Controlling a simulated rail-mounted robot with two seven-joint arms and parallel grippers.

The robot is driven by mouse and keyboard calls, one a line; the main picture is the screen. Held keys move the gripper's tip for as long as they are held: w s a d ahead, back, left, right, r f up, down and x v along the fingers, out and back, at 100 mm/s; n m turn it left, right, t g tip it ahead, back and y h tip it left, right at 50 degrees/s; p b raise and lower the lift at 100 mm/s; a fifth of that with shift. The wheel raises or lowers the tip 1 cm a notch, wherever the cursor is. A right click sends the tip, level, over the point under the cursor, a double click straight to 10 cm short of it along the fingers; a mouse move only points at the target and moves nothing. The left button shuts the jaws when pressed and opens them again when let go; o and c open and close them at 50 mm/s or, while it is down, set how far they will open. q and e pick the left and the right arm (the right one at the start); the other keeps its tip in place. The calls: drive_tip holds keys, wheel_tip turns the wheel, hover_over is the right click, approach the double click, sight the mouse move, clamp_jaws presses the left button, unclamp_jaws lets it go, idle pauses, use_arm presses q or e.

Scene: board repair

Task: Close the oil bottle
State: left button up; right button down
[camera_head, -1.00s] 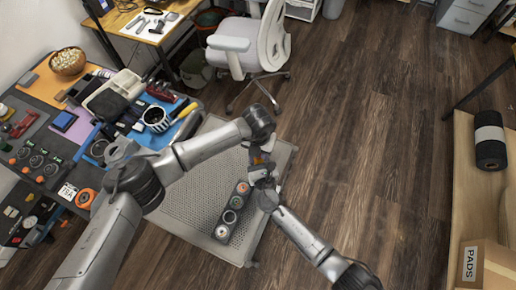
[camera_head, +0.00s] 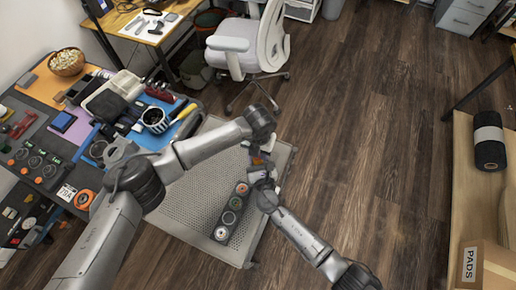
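Both grippers meet above the perforated grey cart top (camera_head: 190,205). My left gripper (camera_head: 257,153) points down from the dark wrist of the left arm. My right gripper (camera_head: 261,170) reaches up from below and almost touches it. A small orange-red piece (camera_head: 257,160) shows between them; I cannot tell whether it is part of the oil bottle or its cap. The fingers are too small and overlapped to show whether they are open or shut. The oil bottle cannot be clearly made out.
A dark narrow holder (camera_head: 233,212) with several round parts lies on the cart below the grippers. A cluttered workbench (camera_head: 40,90) stands at the left. A white office chair (camera_head: 250,45) is behind the cart. Floor to the right is clear up to a wooden bench (camera_head: 475,210).

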use_arm(q)
drive_tip(key=shift+s+a+f, duration=0.3)
drive_tip(key=shift+s+f, duration=0.05)
drive_tip(key=shift+s, duration=0.1)
idle(0.6)
drive_tip(key=shift+a+f, duration=0.2)
drive_tip(key=shift+f, duration=0.4)
idle(0.5)
drive_tip(key=o, duration=0.6)
drive_tip(key=shift+w, duration=0.1)
drive_tip(key=shift+c, duration=0.2)
drive_tip(key=shift+d+r, duration=0.1)
drive_tip(key=shift+r, duration=0.05)
drive_tip(key=shift+d+r, duration=0.15)
drive_tip(key=shift+r, duration=0.45)
wheel_tip(320, 180, up, 2)
drive_tip(key=shift+d, duration=0.1)
drive_tip(key=shift+r, duration=0.65)
drive_tip(key=c, duration=0.4)
